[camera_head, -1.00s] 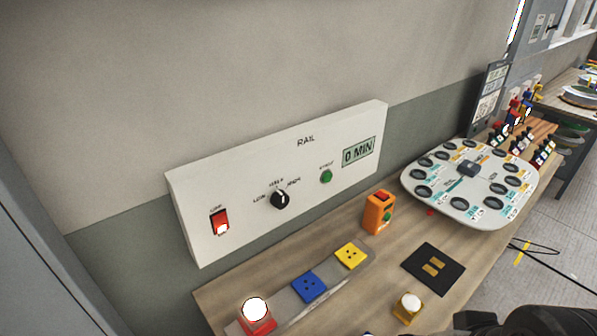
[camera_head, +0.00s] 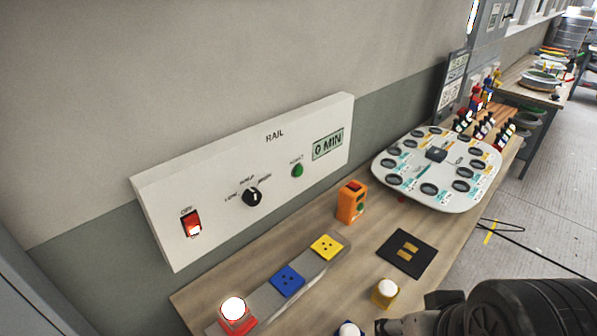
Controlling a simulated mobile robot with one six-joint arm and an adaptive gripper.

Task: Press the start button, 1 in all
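A white control panel (camera_head: 165,205) marked RAIL is on the wall above the bench. It carries a round green button (camera_head: 297,170) with a small label too blurred to read surely, a black knob (camera_head: 252,197), a red rocker switch (camera_head: 191,224) and a display (camera_head: 328,144) reading 0 MIN. My gripper (camera_head: 405,322) is at the bottom right, dark and partly cut off by the picture edge. It is well apart from the panel, to the right of and below the green button. Its fingers do not show clearly.
A grey strip holds blue (camera_head: 287,280) and yellow (camera_head: 326,247) sockets and a red-based lamp (camera_head: 235,312). A black pad (camera_head: 406,253), yellow-based knob (camera_head: 386,292) and white round-cornered board (camera_head: 436,190) lie rightward.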

